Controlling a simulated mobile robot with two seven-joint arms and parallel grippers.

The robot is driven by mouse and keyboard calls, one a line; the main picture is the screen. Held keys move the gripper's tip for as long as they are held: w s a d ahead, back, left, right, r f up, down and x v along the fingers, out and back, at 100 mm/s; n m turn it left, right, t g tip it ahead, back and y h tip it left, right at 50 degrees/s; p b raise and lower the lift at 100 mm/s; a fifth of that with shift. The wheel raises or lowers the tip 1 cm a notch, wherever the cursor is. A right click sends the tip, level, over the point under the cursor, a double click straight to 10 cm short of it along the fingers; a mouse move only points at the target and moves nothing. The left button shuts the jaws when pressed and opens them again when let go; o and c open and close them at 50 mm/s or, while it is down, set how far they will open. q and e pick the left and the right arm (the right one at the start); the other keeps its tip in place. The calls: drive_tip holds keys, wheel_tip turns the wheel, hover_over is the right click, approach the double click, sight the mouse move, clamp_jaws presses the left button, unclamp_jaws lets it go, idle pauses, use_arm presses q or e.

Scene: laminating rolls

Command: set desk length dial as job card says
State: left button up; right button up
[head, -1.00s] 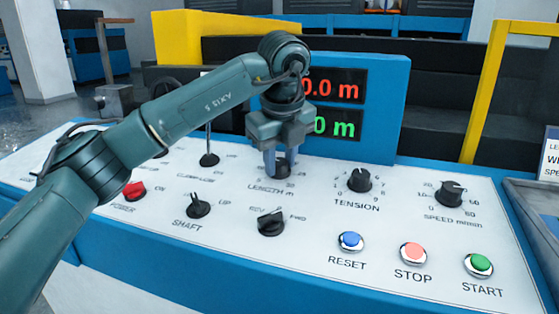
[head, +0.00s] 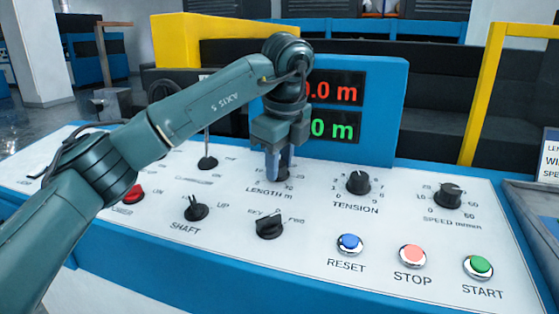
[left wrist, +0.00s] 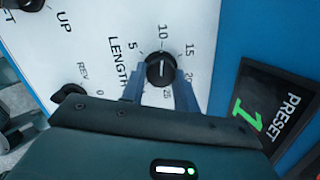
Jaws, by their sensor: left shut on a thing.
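The black length dial (left wrist: 160,69) sits on the white panel, inside a printed scale with 5, 10, 15 and 25 readable in the left wrist view. A pale pointer line shows on its face, roughly in line with the 10, though which end points is unclear. My left gripper (left wrist: 161,80) is shut on this dial, one finger on each side. In the head view my left gripper (head: 279,168) reaches down over the LENGTH m label and hides most of the dial. The job card (head: 550,160) is cut off at the right edge. My right gripper is not in view.
Behind stand a red display (head: 336,88) and a green preset display (head: 335,126), both partly hidden by my arm. Nearby are the tension knob (head: 358,183), speed knob (head: 448,195), shaft switch (head: 195,208), and reset (head: 349,243), stop (head: 412,254) and start (head: 479,266) buttons.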

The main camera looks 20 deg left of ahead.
use_arm(q)
drive_tip(key=o, duration=1)
drive_tip(key=p+v, duration=0.3)
drive_tip(key=v, duration=1)
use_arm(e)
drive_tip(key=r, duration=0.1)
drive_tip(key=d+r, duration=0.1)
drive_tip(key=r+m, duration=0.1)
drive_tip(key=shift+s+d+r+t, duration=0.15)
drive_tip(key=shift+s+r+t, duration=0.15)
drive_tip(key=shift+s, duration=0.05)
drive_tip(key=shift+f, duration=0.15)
